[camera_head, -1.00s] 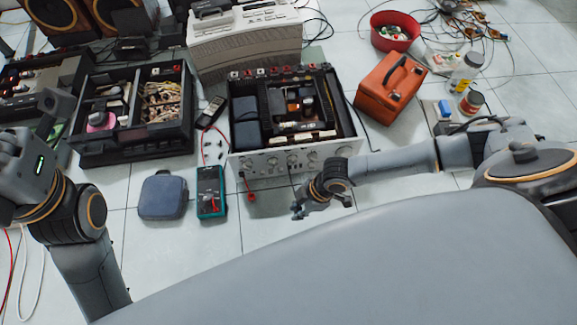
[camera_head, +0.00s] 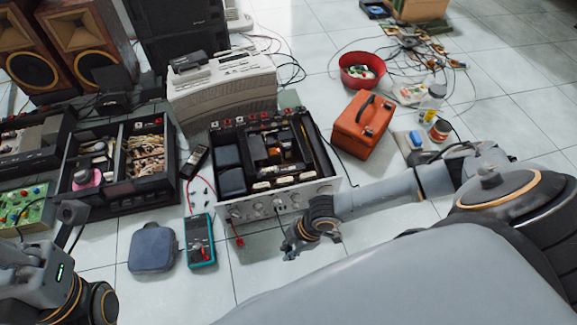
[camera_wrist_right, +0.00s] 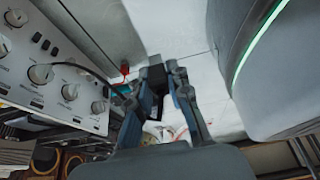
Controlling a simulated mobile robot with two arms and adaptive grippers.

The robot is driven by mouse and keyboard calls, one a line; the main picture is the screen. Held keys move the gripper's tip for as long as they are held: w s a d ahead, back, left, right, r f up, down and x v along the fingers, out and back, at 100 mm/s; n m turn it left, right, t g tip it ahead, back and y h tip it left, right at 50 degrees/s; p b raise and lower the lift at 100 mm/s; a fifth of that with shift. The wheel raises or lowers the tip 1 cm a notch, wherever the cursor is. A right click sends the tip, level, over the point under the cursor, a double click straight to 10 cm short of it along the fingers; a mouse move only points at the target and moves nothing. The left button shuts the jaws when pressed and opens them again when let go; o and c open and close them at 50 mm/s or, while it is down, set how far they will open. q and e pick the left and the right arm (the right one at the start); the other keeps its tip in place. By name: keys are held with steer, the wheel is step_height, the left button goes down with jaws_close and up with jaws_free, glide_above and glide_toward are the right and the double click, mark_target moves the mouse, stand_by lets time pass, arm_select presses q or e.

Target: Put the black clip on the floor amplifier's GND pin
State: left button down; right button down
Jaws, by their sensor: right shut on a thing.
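The open amplifier (camera_head: 325,186) stands on the floor, its silver knobbed front panel facing me. In the right wrist view the panel (camera_wrist_right: 48,108) is at left; I cannot make out which part is the GND pin. My right gripper (camera_head: 288,250) is just in front of the panel's right part. In the wrist view its fingers (camera_wrist_right: 168,84) are shut on the black clip (camera_wrist_right: 155,76), apart from the panel. A black cable runs from the panel side towards the clip. At lower left is my left arm; its fingers cannot be made out.
A red clip (camera_head: 239,241) hangs or lies before the panel. The teal multimeter (camera_head: 200,240) and blue pouch (camera_head: 153,248) lie left of my right gripper. An orange case (camera_head: 363,125) stands right of the amplifier. Floor before the gripper is clear.

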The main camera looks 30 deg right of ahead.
mark_target(285, 250)
steer(key=shift+r+p, duration=1.7)
steer(key=shift+p, duration=0.05)
